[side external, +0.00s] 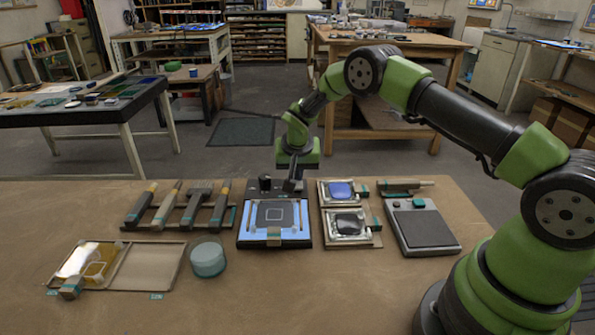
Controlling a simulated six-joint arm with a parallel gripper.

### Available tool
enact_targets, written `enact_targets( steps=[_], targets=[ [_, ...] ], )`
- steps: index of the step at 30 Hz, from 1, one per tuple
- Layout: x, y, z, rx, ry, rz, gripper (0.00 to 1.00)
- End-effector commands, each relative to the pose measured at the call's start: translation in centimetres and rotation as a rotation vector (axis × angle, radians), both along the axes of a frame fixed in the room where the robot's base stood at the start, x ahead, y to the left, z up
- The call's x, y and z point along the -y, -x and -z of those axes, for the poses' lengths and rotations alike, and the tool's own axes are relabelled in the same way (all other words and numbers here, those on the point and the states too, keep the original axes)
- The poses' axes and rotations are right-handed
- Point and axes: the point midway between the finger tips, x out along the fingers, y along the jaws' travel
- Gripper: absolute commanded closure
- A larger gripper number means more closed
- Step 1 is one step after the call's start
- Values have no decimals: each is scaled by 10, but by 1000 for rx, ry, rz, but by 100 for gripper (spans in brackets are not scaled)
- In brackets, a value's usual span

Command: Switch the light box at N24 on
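I cannot tell whether the panel is glowing. A dark knob (265,183) stands at its back edge. My gripper (293,187) points down at the back edge of the box, just right of the knob. Its fingers are small and dark, and I cannot tell whether they are open or touching anything. No N24 label is readable.
A rack of brush-like tools (185,208) lies left, with a round jar (208,260) and a shallow tray (148,268) in front. Two small trays holding blue glass (341,190) and dark glass (347,223) sit right of the box, then a grey flat device (422,228). The front middle is bare.

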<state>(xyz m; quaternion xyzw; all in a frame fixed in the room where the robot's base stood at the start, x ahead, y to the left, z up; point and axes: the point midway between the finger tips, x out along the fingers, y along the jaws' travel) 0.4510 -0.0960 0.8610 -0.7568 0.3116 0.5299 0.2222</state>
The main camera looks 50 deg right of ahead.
Motion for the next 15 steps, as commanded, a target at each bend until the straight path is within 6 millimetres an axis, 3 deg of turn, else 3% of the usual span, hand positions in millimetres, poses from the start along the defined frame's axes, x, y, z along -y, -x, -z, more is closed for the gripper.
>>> enact_targets(
  steps=[15],
  targets=[
    [-12, 15, 2, -17, -3, 1, 100]
  ],
)
